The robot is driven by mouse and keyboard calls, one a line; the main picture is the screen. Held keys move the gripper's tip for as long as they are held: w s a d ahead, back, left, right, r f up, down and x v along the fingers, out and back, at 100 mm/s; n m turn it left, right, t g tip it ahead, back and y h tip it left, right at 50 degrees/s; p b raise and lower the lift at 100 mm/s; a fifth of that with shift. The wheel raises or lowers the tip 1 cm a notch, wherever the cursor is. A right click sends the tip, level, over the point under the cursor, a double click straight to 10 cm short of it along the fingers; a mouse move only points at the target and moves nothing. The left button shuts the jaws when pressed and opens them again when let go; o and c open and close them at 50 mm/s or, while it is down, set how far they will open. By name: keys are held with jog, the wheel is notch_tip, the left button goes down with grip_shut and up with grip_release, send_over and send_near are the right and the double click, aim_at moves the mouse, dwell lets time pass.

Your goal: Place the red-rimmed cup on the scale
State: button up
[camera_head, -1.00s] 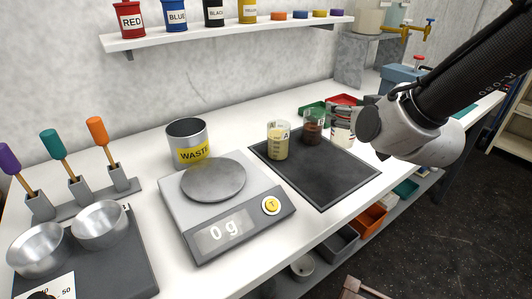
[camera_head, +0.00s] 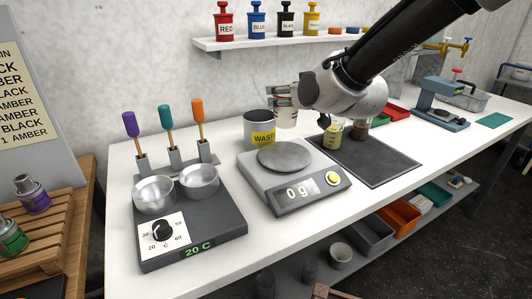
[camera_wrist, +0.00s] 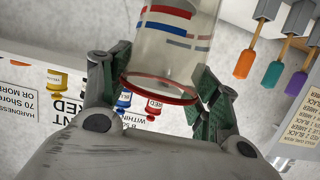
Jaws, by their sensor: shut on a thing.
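My gripper (camera_head: 285,97) is shut on the red-rimmed cup (camera_head: 287,118), a clear cup with printed bands, and holds it in the air above and behind the scale, near the waste container. In the wrist view the cup (camera_wrist: 170,45) sits between the green-padded fingers of my gripper (camera_wrist: 158,92), with its red rim towards the camera. The scale (camera_head: 270,188) stands on the white bench with a round grey plate (camera_head: 285,157). The plate is empty and the display reads 0 g.
Two filled beakers, amber (camera_head: 333,137) and dark (camera_head: 361,131), stand on the dark mat (camera_head: 380,165) at right. A hotplate (camera_head: 200,235) with two metal bowls and a tool rack are at left.

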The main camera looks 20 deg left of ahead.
aim_at(285, 128)
notch_tip(285, 128, down, 10)
jog(key=shift+r, duration=0.2)
jog(key=o, duration=0.8)
jog(key=shift+f, duration=0.1)
jog(key=shift+c, duration=0.2)
